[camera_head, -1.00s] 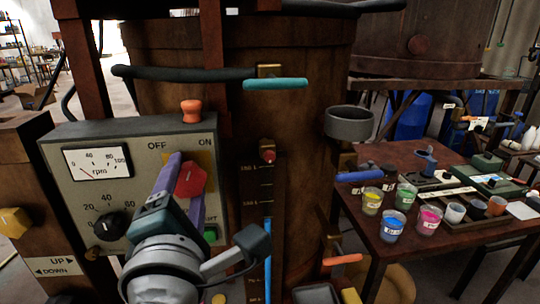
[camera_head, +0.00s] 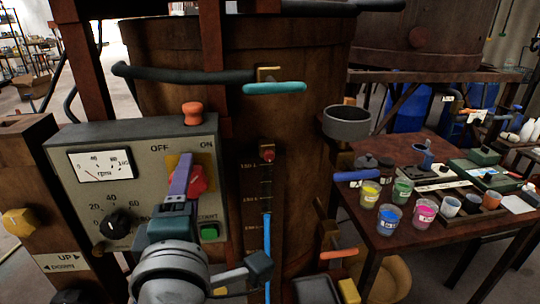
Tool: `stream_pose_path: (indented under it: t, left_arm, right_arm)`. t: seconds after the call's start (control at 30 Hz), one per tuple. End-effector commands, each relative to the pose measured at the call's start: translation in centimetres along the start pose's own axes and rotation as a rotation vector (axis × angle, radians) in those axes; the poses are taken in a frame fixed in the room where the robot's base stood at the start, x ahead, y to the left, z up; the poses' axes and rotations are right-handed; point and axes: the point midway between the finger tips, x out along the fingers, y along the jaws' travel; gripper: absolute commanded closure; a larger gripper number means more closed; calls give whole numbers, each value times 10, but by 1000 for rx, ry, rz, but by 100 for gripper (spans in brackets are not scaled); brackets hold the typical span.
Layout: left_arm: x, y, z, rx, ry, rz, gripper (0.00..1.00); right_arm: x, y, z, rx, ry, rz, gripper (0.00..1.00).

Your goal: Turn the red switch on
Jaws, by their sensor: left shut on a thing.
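The red switch (camera_head: 199,180) sits on a yellow plate (camera_head: 209,163) on the grey control panel, below the OFF and ON labels and nearer the ON side. My left gripper (camera_head: 181,177), with purple fingers, reaches up from below and is shut on the red switch. The fingers hide the left part of the switch, so its exact angle is hard to tell. My right gripper is not in view.
The panel also has an rpm gauge (camera_head: 101,164), a black knob (camera_head: 116,223), a green button (camera_head: 209,231) and an orange knob (camera_head: 192,113) on top. A teal-handled valve (camera_head: 274,88) juts from the vat. A table (camera_head: 385,238) with paint cups stands right.

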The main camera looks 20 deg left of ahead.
Motion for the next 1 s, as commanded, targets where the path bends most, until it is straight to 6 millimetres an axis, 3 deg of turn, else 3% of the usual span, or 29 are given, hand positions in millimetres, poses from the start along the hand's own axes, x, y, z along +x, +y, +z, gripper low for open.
stream_pose_path:
  t: [0.17, 0.2, 0.47, 0.77, 1.0]
  left_arm:
    - [0, 0, 0, 4, -1, 1, 94]
    - [0, 0, 0, 4, -1, 1, 37]
    - [0, 0, 0, 2, 0, 0, 8]
    - [-4, 0, 0, 2, 0, -1, 8]
    - [-45, 0, 0, 3, -1, -5, 8]
  right_arm:
    - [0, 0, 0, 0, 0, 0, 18]
    - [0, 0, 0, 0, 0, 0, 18]
    - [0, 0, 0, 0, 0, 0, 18]
    - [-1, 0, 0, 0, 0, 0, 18]
    - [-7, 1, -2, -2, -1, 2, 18]
